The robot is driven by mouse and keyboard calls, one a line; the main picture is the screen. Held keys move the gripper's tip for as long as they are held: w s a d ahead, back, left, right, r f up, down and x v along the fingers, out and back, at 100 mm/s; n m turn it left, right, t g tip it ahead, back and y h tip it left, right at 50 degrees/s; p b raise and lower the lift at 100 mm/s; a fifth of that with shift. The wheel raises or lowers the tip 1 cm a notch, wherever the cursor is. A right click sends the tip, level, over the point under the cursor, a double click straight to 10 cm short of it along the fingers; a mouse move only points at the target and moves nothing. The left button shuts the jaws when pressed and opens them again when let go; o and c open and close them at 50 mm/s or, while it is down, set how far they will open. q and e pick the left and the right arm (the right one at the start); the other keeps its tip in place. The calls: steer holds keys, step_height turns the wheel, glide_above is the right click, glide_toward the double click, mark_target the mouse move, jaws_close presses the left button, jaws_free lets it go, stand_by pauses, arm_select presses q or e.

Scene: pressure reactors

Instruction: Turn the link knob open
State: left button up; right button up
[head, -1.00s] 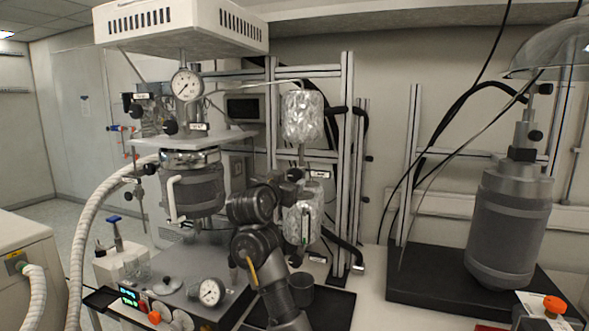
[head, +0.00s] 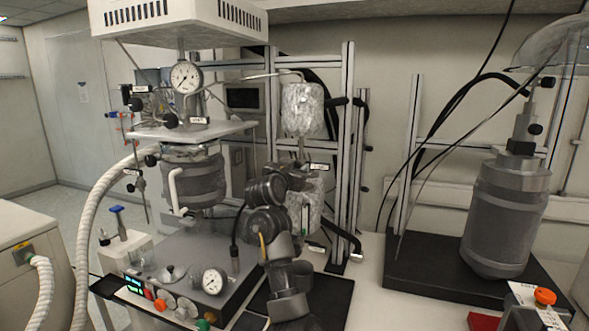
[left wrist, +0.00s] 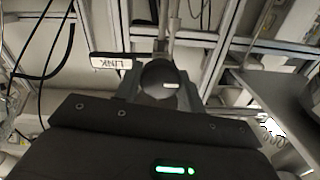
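In the left wrist view a white LINK label (left wrist: 112,62) sits beside a dark round link knob (left wrist: 160,77) that has a short white mark on it. The fingers of my left gripper (left wrist: 163,92) show as grey pieces on either side of this knob. I cannot tell whether they press on it. In the head view my left gripper (head: 296,178) is at the metal frame, just left of and below a small white label (head: 318,166). The knob is hidden there by my gripper and arm. My right gripper is not in view.
Foil-wrapped vessels (head: 302,108) stand just above and below my left gripper. A stirred reactor (head: 193,178) with a pressure gauge (head: 186,77) stands to the left, above a control box (head: 190,265). A large grey vessel (head: 503,225) stands at the right.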

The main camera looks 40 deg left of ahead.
arm_select(q)
steer(key=shift+c, duration=1.3)
steer(key=shift+n, duration=0.3)
steer(key=n+b, duration=0.2)
steer(key=shift+f+n, duration=0.1)
steer(key=shift+n, duration=0.2)
steer(key=n+b, duration=0.2)
steer(key=n, duration=0.3)
steer(key=shift+n, duration=0.3)
steer(key=n+b, duration=0.2)
steer(key=n, duration=0.2)
steer(key=shift+a, duration=0.1)
steer(key=n+b, duration=0.1)
steer(key=n, duration=0.4)
